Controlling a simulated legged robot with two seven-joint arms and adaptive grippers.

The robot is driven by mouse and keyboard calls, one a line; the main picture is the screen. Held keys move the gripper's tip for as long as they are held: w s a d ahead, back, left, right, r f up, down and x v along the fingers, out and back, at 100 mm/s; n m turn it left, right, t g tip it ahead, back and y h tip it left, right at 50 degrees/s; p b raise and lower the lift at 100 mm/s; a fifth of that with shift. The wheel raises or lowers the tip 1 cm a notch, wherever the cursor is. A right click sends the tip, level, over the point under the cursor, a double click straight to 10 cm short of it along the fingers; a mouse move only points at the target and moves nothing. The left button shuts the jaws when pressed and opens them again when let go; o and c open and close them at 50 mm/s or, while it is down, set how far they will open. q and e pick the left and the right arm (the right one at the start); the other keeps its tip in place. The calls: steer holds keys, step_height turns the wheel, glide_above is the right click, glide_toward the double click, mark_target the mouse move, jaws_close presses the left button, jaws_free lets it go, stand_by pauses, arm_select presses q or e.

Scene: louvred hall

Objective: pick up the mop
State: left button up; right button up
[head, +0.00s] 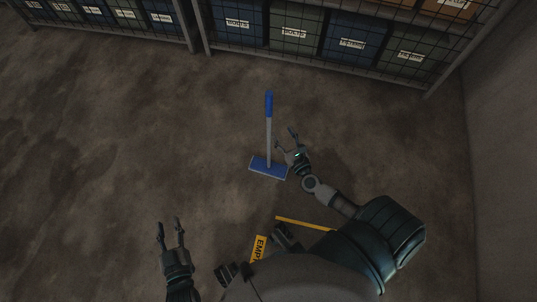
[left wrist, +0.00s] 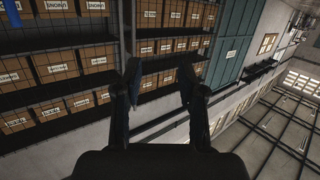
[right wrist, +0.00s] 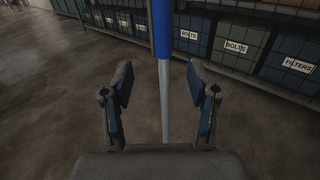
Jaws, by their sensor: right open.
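The mop (head: 268,130) has a blue grip, a pale shaft and a flat blue head (head: 267,167) on the concrete floor. My right gripper (head: 285,138) is open just right of the shaft in the head view. In the right wrist view the mop's shaft (right wrist: 165,95) and blue grip (right wrist: 161,28) rise between and beyond the open fingers of my right gripper (right wrist: 162,95), with nothing gripped. The mop head is out of that view. My left gripper (head: 169,222) is open and empty at lower left, away from the mop; its spread fingers (left wrist: 159,85) show in the left wrist view.
Wire-fronted shelving with labelled bins (head: 292,33) runs along the top of the head view. A plain wall (head: 500,130) stands at the right. The floor left of the mop is clear.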

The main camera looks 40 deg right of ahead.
mark_target(271, 111)
steer(key=w, duration=0.2)
steer(key=w+d, duration=0.1)
steer(key=w, duration=0.4)
steer(key=shift+w+d, duration=0.15)
steer(key=shift+w, duration=0.05)
steer(key=w, duration=0.2)
steer(key=w+d, duration=0.1)
steer(key=w, duration=0.2)
steer(key=shift+w+d, duration=0.1)
steer(key=shift+d, duration=0.05)
steer(key=shift+r, duration=0.1)
jaws_close()
steer(key=shift+r, duration=0.15)
